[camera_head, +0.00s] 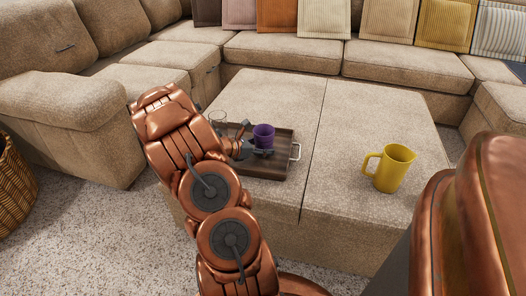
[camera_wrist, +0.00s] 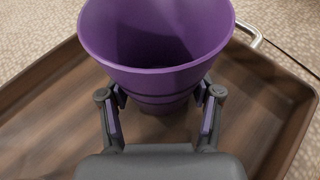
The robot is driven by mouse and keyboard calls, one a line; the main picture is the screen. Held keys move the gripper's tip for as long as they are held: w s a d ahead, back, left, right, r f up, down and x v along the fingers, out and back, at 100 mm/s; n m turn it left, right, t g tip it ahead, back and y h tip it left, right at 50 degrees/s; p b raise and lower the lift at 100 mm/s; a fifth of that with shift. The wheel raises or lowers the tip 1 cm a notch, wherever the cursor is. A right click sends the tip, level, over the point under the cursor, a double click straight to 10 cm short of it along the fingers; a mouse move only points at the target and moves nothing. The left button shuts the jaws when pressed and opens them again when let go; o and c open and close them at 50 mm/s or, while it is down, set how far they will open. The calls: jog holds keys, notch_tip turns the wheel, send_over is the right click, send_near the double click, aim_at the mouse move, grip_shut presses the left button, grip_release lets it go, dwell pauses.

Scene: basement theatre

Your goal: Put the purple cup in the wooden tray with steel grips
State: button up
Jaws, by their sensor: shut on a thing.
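The purple cup (camera_head: 263,136) is upright and over the wooden tray in the head view. It also fills the upper middle of the wrist view (camera_wrist: 157,75). My gripper (camera_wrist: 160,108) is shut on the cup's lower part, one finger on each side; it also shows in the head view (camera_head: 256,151). The wooden tray with steel grips (camera_head: 270,172) lies on the ottoman, and its floor shows below and around the cup in the wrist view (camera_wrist: 50,112). A steel grip (camera_head: 296,152) shows at its right end. I cannot tell whether the cup's base touches the tray floor.
A beige sofa (camera_head: 285,50) surrounds the ottoman.

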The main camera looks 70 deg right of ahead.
jog(key=shift+f, duration=0.2)
jog(key=o, duration=1.2)
jog(key=shift+w+a+r+p, duration=0.15)
jog(key=shift+r+p, duration=0.1)
jog(key=shift+p, duration=0.05)
jog(key=p+v, duration=0.4)
jog(key=v, duration=0.7)
jog(key=shift+w+a+p, duration=0.15)
jog(key=shift+a+p, duration=0.05)
jog(key=shift+p, duration=0.15)
